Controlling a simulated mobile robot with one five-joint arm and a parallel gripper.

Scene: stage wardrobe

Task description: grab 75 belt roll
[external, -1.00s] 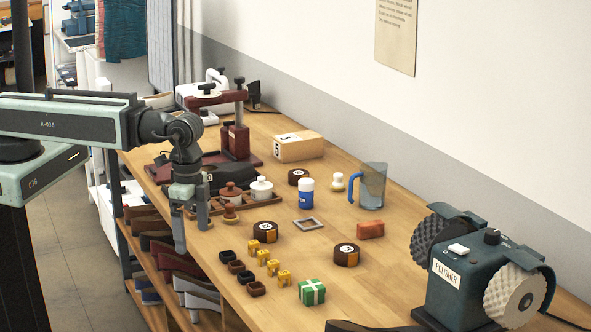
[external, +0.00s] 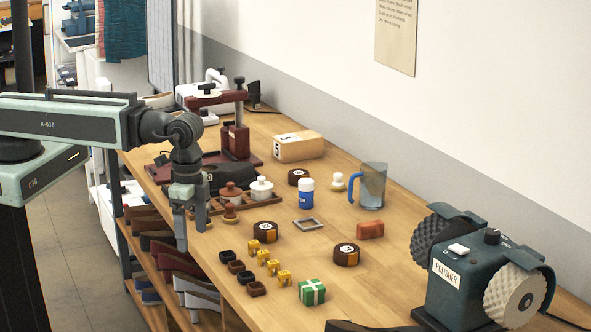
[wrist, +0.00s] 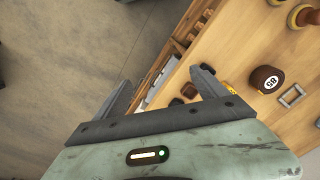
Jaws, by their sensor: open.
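Three brown belt rolls with round white labels lie on the wooden bench: one near the front left (external: 265,233), one farther right (external: 346,257), and one at the back (external: 298,177). Their numbers are too small to read surely in the external view. In the wrist view, the front-left roll (wrist: 267,79) shows a number that looks like 85. The other two rolls cannot be made out there. My gripper (external: 191,236) is open and empty, fingers pointing down near the bench's front edge, left of the rolls. Its fingers (wrist: 160,92) also show in the wrist view.
Small dark and yellow blocks, a green gift box (external: 312,292) and a grey frame (external: 309,224) lie around the rolls. A red block (external: 370,230), blue-handled jug (external: 372,187) and polisher (external: 470,265) stand to the right. A shoe shelf is below the bench.

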